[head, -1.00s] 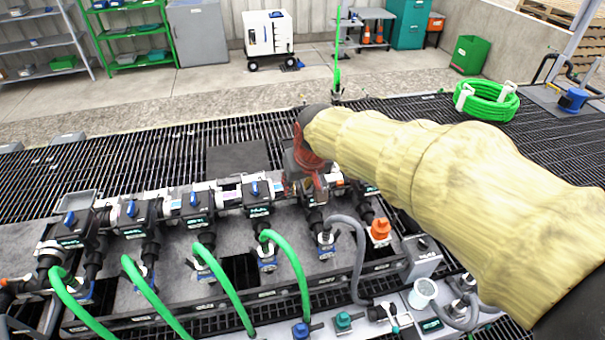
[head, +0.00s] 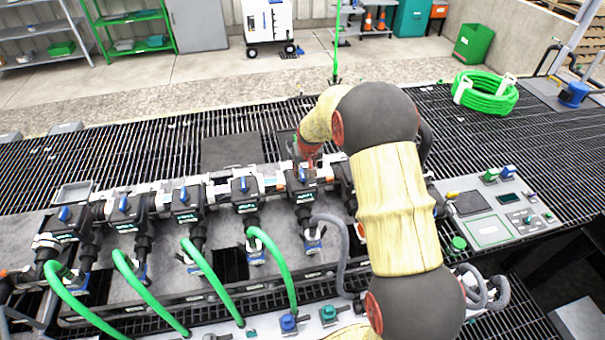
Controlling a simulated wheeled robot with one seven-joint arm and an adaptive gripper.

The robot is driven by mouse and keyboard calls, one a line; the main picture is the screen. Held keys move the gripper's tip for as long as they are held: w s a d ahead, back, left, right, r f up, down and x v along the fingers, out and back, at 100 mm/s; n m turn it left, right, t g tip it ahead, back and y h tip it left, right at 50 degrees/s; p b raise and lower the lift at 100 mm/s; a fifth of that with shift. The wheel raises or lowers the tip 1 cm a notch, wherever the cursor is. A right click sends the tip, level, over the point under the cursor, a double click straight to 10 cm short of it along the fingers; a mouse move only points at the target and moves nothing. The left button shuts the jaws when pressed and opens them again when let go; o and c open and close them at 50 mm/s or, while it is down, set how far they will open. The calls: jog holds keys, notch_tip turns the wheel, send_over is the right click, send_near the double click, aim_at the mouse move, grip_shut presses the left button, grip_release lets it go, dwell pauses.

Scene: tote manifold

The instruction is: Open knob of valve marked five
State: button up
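Several black valve bodies with blue knobs stand in a row on the manifold. Their labels are too small to read, so I cannot tell by its mark which is five. One valve (head: 299,187), near the right end, has its blue knob (head: 303,174) in view just below my gripper (head: 309,162). My gripper points down from the reddish wrist at or just above this knob. Whether it touches the knob, and whether its fingers are open or shut, I cannot tell. To the left is another valve (head: 245,190); one more on the right (head: 344,180) is partly hidden by my arm.
Green hoses (head: 275,255) and a grey hose (head: 340,235) run from the front of the manifold. A control panel (head: 495,220) is at right. A coiled green hose (head: 485,95) lies on the black grating behind, with free room around it.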

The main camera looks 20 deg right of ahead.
aim_at(302, 174)
jog(key=x, duration=0.4)
jog(key=shift+c, duration=0.3)
grip_shut()
dwell(0.3)
